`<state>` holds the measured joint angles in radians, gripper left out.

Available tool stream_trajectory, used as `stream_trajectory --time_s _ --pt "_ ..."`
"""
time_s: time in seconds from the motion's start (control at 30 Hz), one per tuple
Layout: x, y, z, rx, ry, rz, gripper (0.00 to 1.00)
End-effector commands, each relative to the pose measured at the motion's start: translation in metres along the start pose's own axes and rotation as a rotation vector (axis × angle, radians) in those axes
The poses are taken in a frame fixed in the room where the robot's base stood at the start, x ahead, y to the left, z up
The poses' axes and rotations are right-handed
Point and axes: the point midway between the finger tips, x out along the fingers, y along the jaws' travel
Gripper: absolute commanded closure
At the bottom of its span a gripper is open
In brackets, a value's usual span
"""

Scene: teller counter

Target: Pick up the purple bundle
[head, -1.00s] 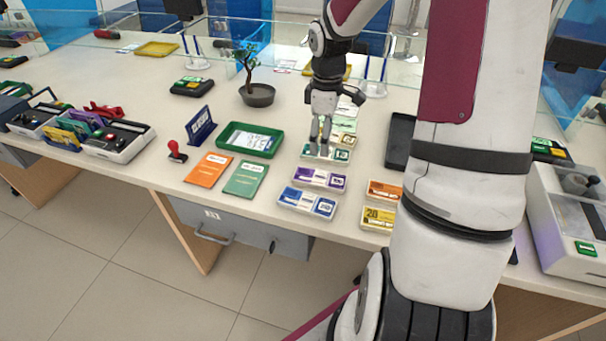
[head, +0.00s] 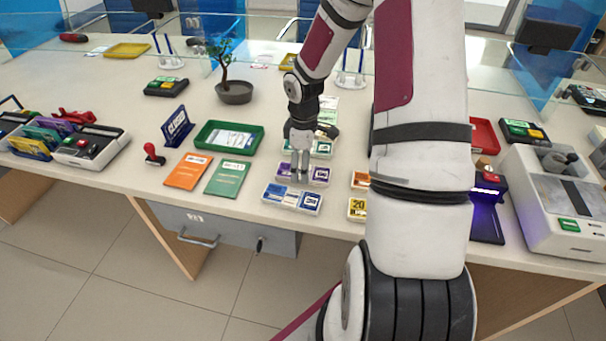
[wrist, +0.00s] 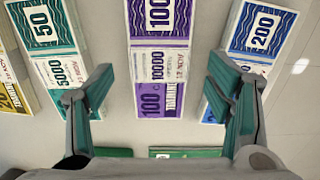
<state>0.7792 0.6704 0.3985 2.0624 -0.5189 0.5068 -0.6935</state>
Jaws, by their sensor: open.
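The purple bundle (head: 316,173) is a flat stack of purple notes marked 100, lying on the counter between a green bundle (head: 321,148) and a blue bundle (head: 292,198). In the wrist view the purple bundle (wrist: 160,70) lies centred between the fingers, with a white paper band across it. My gripper (head: 301,172) is over the purple bundle in the head view and hides part of it. In the wrist view my gripper (wrist: 166,95) is open and empty, its two fingers apart on either side of the bundle. I cannot tell the exact height above it.
The green 50 bundle (wrist: 50,50) and blue 200 bundle (wrist: 255,40) lie close beside the purple one. Orange (head: 360,181) and yellow (head: 357,208) bundles are partly behind my arm. A green tray (head: 203,137) and two booklets lie left.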

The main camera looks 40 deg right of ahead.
Motion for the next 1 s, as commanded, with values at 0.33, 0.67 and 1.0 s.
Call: stream_trajectory --time_s 0.33,0.67,1.0 --pt "0.020 0.001 0.000 0.001 0.000 0.002 0.27" --pt "0.019 0.001 0.000 0.000 0.000 0.002 0.80" --pt "0.016 0.001 0.000 0.001 0.000 0.003 0.80"
